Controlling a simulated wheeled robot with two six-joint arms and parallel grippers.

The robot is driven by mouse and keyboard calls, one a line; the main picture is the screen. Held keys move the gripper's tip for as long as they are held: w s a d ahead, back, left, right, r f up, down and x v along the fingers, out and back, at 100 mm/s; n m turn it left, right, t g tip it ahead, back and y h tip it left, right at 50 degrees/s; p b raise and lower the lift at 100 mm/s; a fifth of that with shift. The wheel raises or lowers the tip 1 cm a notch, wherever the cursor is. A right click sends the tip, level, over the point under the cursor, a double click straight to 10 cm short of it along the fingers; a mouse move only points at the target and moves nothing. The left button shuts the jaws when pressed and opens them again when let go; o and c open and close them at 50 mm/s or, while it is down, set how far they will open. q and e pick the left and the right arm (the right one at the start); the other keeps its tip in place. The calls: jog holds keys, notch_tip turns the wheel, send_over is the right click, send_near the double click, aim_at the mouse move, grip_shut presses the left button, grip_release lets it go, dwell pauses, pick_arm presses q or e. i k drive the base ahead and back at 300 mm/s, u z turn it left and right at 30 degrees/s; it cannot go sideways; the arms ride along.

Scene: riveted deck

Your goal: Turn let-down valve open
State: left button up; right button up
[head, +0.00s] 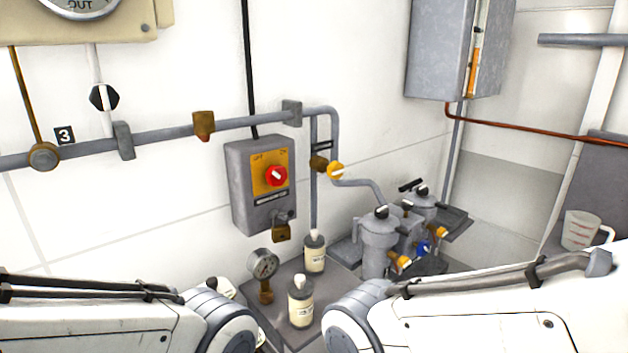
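No valve in the head view carries a readable let-down label, so I cannot tell which one it is. A yellow round knob (336,171) with a pale bar sits on the grey pipe, right of a brass fitting (318,163). A black and white knob (103,97) sits on a thin vertical pipe at the upper left. A blue knob (424,248) and yellow knobs (400,263) are on the grey filter housings (379,240). My two white arms cross the lower corners, apart from these valves. Neither gripper shows.
A grey switch box (240,190) with a red knob (276,176) and padlock (281,233) hangs on the wall. Bottles (301,305) and a gauge (263,264) stand in front below it. A grey cabinet (437,50) hangs right; a measuring jug (580,230) stands far right.

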aim_at(335, 170)
jog(key=z, duration=0.05)
jog(key=k, duration=0.6)
jog(key=z, duration=0.5)
jog(key=i, duration=1.05)
jog(key=u, duration=0.35)
